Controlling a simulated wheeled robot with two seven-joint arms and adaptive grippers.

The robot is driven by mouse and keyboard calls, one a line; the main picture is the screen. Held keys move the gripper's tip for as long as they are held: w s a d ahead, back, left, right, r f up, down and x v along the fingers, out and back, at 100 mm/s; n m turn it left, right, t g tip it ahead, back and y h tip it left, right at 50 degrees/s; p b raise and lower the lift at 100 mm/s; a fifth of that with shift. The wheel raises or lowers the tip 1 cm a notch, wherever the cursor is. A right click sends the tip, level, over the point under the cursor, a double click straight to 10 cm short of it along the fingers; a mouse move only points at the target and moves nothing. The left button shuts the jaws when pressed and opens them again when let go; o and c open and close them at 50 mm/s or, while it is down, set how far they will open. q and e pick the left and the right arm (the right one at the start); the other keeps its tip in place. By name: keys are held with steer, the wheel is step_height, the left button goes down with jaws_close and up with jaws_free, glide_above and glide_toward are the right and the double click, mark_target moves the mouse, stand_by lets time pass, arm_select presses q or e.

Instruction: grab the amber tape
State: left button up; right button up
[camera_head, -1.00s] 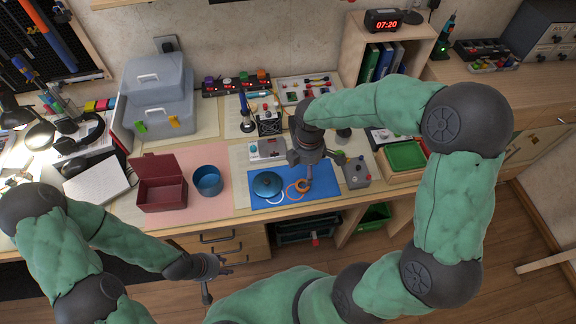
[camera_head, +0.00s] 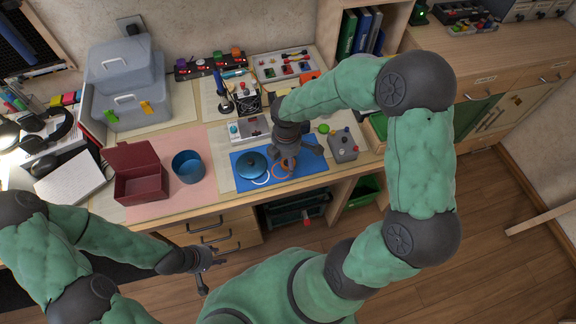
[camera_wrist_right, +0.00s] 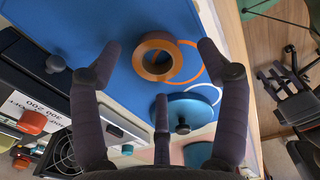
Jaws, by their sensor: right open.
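In the head view the right gripper (camera_head: 285,163) is over the mat and hides much of the tape (camera_head: 279,171). My left gripper (camera_head: 210,267) is open and empty, in front of the drawers below the table edge.
A blue round lid (camera_head: 251,165) with a dark knob lies left of the tape; it also shows in the right wrist view (camera_wrist_right: 190,113). Orange and white rings are marked on the mat. A grey control box (camera_head: 343,146) stands to the right, a blue cup (camera_head: 188,167) to the left.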

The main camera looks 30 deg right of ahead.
steer(key=shift+f, duration=0.55)
steer(key=c, duration=1)
steer(key=shift+r, duration=0.15)
